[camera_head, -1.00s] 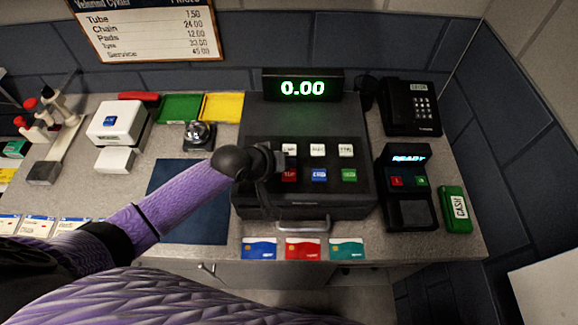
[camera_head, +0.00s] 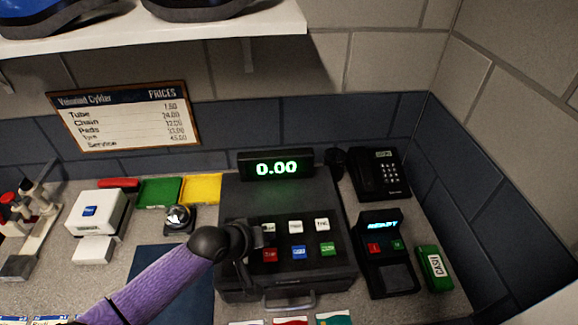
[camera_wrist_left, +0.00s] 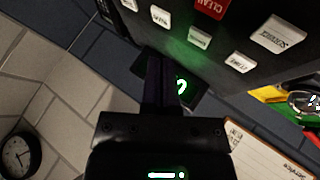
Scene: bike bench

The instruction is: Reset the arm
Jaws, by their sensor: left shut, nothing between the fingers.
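My left gripper (camera_head: 264,237) is dark, on a purple forearm, and is shut and empty. It is over the left part of the black cash register (camera_head: 235,195), near the left keys; I cannot tell whether it touches one. In the left wrist view the shut fingers (camera_wrist_left: 160,85) stand in front of the register's edge, with its keys (camera_wrist_left: 200,38) above them. The register's display (camera_head: 277,169) reads 0.00 in green. My right gripper is not in view.
A bell (camera_head: 178,219), green tray (camera_head: 159,192), yellow tray (camera_head: 202,188) and white box (camera_head: 97,212) are left. A dark mat (camera_head: 190,300) lies in front.

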